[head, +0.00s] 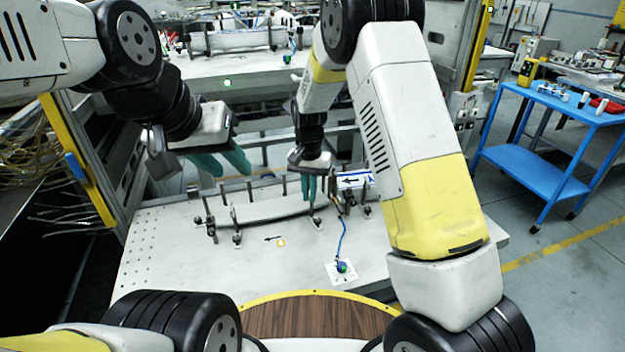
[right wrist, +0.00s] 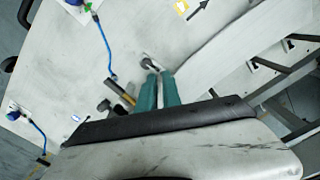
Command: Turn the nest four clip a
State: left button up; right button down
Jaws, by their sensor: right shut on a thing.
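My right gripper (head: 309,188) points down at the right end of a long pale curved part (head: 270,208) on the white table. In the right wrist view its teal fingers (right wrist: 158,88) are close together around a small clip (right wrist: 150,63), whose grey end shows just past the fingertips. Which nest letter or number this clip carries cannot be read. Other dark clips (head: 237,237) stand along the part's near side. My left gripper (head: 222,163) hangs above the table's far left, its teal fingers apart with nothing between them.
A blue cable (head: 341,240) runs to a plate with a green and blue button (head: 341,267) at the table's front. A labelled block (head: 353,181) stands right of my right gripper. A printed arrow (head: 272,238) marks the table. A blue cart (head: 545,140) stands at the right.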

jog(key=shift+w+a+m, duration=0.25)
jog(key=shift+a+m, duration=0.05)
jog(key=shift+m, duration=1.45)
jog(key=shift+w+a+m, duration=0.3)
jog(key=shift+a+m, duration=0.05)
jog(key=shift+m, duration=1.45)
jog(key=shift+w+a+m, duration=0.25)
jog(key=shift+a+m, duration=0.05)
jog(key=shift+m, duration=1.45)
jog(key=c, duration=1.5)
grip_release()
jog(key=shift+r, duration=3.95)
